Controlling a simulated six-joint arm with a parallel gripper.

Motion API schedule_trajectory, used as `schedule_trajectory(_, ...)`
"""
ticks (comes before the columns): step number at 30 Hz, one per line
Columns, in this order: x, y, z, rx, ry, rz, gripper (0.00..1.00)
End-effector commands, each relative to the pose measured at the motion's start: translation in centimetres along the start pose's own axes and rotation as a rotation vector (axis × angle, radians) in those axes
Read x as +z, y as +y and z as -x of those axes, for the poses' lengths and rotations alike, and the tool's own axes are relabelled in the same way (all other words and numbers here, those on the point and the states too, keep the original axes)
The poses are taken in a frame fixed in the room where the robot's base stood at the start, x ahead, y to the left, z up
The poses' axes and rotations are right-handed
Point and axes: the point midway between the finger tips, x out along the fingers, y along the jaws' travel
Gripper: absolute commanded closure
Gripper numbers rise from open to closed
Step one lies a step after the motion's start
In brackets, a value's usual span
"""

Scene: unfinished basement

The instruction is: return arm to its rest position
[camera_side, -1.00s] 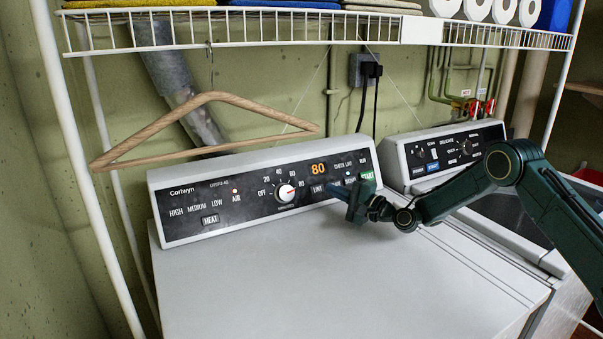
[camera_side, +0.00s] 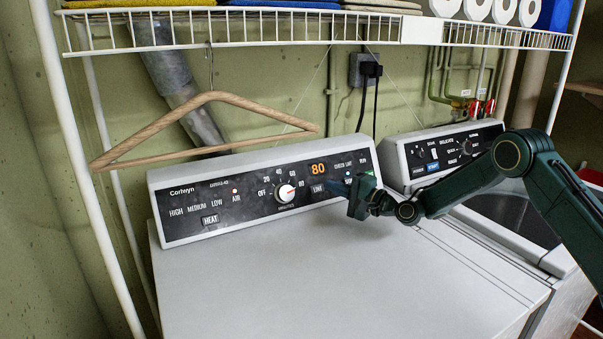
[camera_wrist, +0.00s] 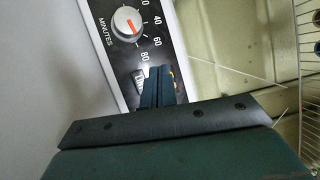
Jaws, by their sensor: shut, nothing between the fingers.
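My gripper (camera_side: 338,189) is dark green and in front of the right part of the dryer's control panel (camera_side: 240,195). Its two fingers (camera_wrist: 158,87) are together and empty in the wrist view, over the panel beside the "80" mark. I cannot tell whether the fingertips touch the panel. My forearm reaches in from the right, above the dryer top.
The white dryer top (camera_side: 330,270) is bare. A white knob (camera_side: 285,193) and a lit orange "80" display (camera_side: 318,169) are on the panel. A wooden hanger (camera_side: 205,98) hangs from a wire shelf (camera_side: 300,28) above. A washer (camera_side: 440,155) stands at right.

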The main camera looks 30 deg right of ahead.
Motion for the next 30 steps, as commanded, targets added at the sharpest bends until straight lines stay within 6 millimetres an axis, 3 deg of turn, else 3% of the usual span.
schedule_trajectory(8,3.2,-4.6,1.1,0.109,-0.06,0.204,1.0)
schedule_trajectory(14,5.7,-7.6,3.1,0.208,-0.105,0.37,1.0)
schedule_trajectory(23,8.9,-11.2,7.5,0.357,-0.163,0.601,1.0)
schedule_trajectory(30,11.1,-13.3,12.2,0.479,-0.204,0.766,1.0)
